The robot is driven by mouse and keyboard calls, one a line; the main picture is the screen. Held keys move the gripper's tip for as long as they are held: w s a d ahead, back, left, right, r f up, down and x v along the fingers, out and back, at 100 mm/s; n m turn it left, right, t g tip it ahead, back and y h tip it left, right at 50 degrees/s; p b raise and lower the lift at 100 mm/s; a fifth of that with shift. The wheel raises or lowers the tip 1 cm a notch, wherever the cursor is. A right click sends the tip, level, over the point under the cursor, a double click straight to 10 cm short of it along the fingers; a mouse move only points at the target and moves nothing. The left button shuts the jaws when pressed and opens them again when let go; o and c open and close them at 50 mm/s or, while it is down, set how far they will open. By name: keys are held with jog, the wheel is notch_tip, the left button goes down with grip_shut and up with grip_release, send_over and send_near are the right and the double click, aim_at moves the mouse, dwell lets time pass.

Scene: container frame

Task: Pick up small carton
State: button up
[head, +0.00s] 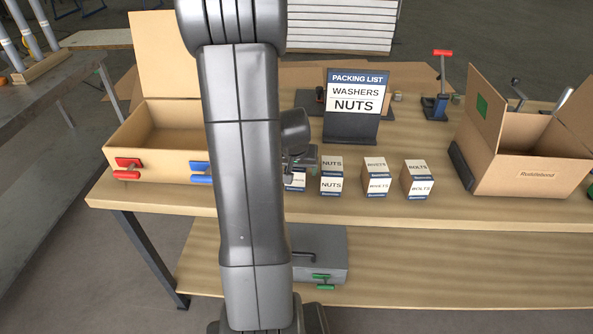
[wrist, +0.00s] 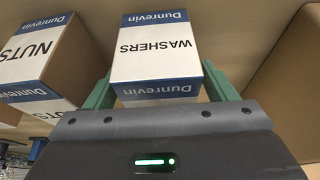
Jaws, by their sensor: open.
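Small blue-and-white cartons stand in a row on the table. The washers carton (head: 295,183) is at the left end, partly hidden by my arm. In the wrist view the washers carton (wrist: 158,50) sits between the green fingers of my gripper (wrist: 157,88). The fingers are open, one on each side of it; I cannot tell whether they touch it. My gripper (head: 300,163) is also just above that carton in the head view.
A packing list sign (head: 354,92) reading washers and nuts stands behind. More cartons (head: 376,178) and a bolts carton (head: 418,180) stand to the right. An open cardboard box (head: 530,172) is at right, another box (head: 150,145) at left. A grey case (head: 322,262) lies on the lower shelf.

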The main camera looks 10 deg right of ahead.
jog(key=shift+w+f, duration=0.2)
jog(key=shift+f, duration=0.2)
jog(key=c, duration=1.3)
jog(key=shift+r, duration=0.15)
